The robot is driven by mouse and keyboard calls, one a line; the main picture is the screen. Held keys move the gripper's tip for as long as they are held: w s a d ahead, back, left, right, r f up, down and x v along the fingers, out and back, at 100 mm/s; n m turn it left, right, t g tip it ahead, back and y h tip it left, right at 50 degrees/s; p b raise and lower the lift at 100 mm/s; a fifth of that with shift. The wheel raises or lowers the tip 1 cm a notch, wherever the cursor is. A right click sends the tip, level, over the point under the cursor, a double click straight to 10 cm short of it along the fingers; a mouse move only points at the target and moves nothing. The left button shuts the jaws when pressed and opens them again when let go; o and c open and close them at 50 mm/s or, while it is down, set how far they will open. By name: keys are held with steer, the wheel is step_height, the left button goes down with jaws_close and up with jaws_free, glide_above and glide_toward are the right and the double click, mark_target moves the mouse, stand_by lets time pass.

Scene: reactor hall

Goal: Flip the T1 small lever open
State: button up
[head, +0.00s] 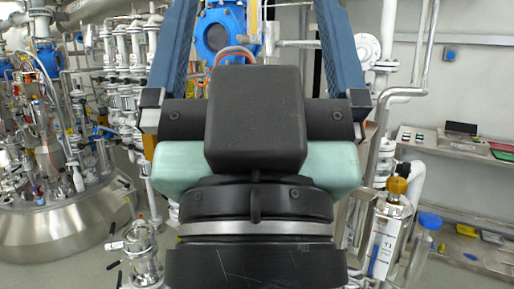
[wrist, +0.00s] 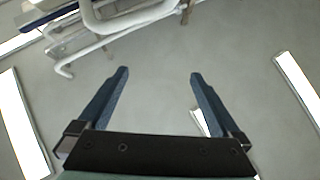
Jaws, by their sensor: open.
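I cannot single out the T1 small lever. Small black handles (head: 113,265) show beside metal valve fittings (head: 142,250) at the lower left of the head view, but I cannot read a T1 label there. My gripper hides the middle of the scene.
A large steel vessel (head: 60,222) with dense piping stands left. A blue round fitting (head: 220,35) is behind my fingers. A labelled white unit (head: 384,242) and a grey pipe (head: 385,120) stand right, near a wall shelf (head: 455,147). White pipes (wrist: 125,22) cross the wrist view's top.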

steer(key=shift+r, duration=0.55)
